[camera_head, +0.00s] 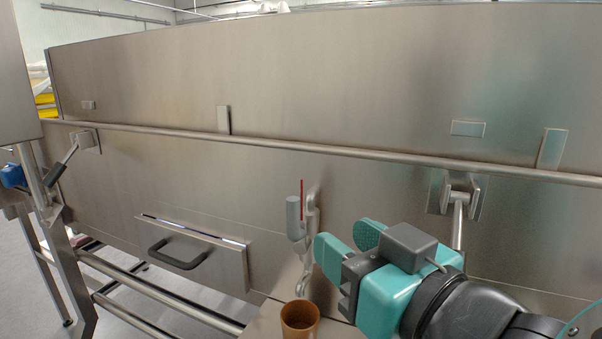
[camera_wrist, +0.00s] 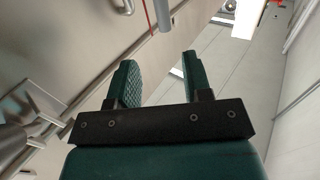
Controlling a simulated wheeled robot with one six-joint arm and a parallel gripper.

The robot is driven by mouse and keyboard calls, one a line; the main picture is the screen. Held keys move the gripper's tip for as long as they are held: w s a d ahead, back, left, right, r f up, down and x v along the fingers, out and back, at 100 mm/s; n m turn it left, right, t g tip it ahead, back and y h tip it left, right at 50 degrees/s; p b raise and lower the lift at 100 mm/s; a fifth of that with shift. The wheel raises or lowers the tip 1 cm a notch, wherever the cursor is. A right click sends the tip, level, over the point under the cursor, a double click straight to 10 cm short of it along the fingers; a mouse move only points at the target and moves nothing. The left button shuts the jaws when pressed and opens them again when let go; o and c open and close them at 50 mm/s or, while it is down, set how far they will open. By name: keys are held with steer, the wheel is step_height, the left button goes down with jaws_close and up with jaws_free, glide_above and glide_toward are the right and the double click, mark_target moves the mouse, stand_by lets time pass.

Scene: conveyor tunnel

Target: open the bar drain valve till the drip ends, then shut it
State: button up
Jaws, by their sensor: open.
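The bar drain valve (camera_head: 311,225) is a small pipe fitting on the steel wall. A grey cylinder (camera_head: 294,222) and a thin upright red strip (camera_head: 301,200) are beside it. In the wrist view, a grey cylinder (camera_wrist: 162,14) and the red strip (camera_wrist: 147,14) show beyond the fingertips. A bent spout (camera_head: 303,284) reaches down towards a brown cup (camera_head: 299,319). No drip can be made out. My gripper (camera_head: 346,243) is open and empty, just right of the valve and apart from it; its fingers also show in the wrist view (camera_wrist: 157,60).
A long horizontal rail (camera_head: 330,149) runs across the steel wall (camera_head: 330,80). A lever with a bracket (camera_head: 457,205) is close behind my arm on the right. A drawer with a black handle (camera_head: 178,256) is at lower left. The wall between drawer and valve is clear.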

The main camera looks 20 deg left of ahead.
mark_target(297, 210)
steer(key=p+x, duration=1)
steer(key=x, duration=0.1)
steer(key=shift+s+a+r+p, duration=0.15)
steer(key=shift+a+r+p, duration=0.05)
steer(key=shift+a+p, duration=0.1)
steer(key=shift+w+a+f+p, duration=0.35)
steer(key=shift+w+a, duration=0.1)
steer(key=shift+a, duration=0.1)
